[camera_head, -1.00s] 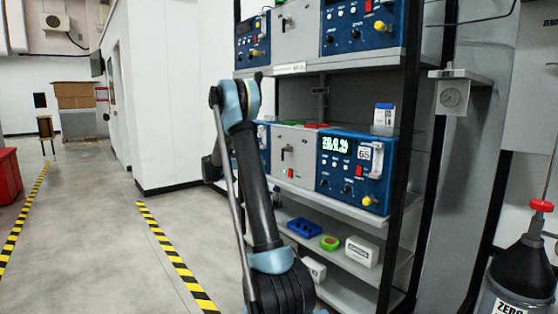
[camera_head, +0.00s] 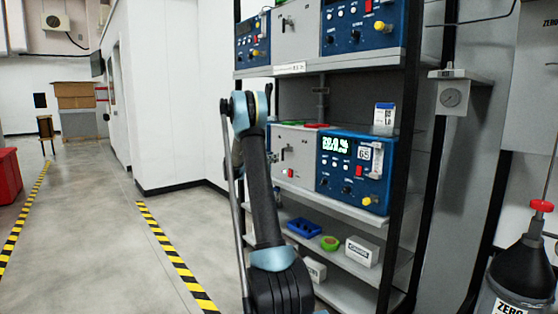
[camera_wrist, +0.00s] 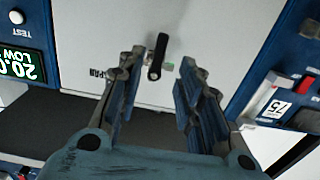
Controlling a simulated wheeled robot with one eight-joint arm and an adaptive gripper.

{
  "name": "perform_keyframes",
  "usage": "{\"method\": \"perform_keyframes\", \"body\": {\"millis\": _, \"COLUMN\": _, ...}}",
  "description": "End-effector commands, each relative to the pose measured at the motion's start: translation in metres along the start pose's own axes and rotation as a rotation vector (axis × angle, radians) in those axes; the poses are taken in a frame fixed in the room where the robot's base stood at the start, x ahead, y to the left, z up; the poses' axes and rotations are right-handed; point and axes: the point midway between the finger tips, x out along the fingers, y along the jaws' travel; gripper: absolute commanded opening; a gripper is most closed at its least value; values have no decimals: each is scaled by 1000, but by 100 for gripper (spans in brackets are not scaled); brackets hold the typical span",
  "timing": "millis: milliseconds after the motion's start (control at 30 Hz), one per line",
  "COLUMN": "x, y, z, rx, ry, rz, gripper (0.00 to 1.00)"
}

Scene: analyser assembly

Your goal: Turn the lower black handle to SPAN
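The lower black handle (camera_head: 283,153) is on the pale panel (camera_head: 298,158) of the lower shelf unit, left of a blue analyser. In the wrist view the black handle (camera_wrist: 157,57) stands out from the pale panel, with partly legible lettering (camera_wrist: 104,73) to its left that looks like SPAN. My gripper (camera_wrist: 161,66) is open, with one finger to each side of the handle. Clear gaps show between the handle and both fingers. I cannot tell the remaining depth. In the head view my arm hides the gripper.
A blue analyser (camera_head: 350,172) with a lit display is right of the panel. An upper panel (camera_head: 297,30) has a similar handle. The lower shelf holds a blue tray (camera_head: 304,227), a green ring (camera_head: 330,243) and a white box (camera_head: 361,251). Open floor (camera_head: 100,240) is at left.

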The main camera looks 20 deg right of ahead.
Motion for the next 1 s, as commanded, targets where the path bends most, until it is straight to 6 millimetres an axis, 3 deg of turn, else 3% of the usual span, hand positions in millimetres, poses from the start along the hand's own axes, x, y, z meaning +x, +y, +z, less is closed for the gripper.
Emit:
{"method": "perform_keyframes", "body": {"millis": 300, "x": 45, "y": 0, "z": 0, "rx": 0, "ry": 0, "rz": 1, "gripper": 33}}
{"method": "perform_keyframes", "body": {"millis": 767, "x": 56, "y": 0, "z": 0, "rx": 0, "ry": 0, "rz": 0, "gripper": 33}}
{"method": "perform_keyframes", "body": {"millis": 900, "x": 56, "y": 0, "z": 0, "rx": 0, "ry": 0, "rz": 0, "gripper": 4}}
{"method": "perform_keyframes", "body": {"millis": 1000, "x": 56, "y": 0, "z": 0, "rx": 0, "ry": 0, "rz": -1, "gripper": 0}}
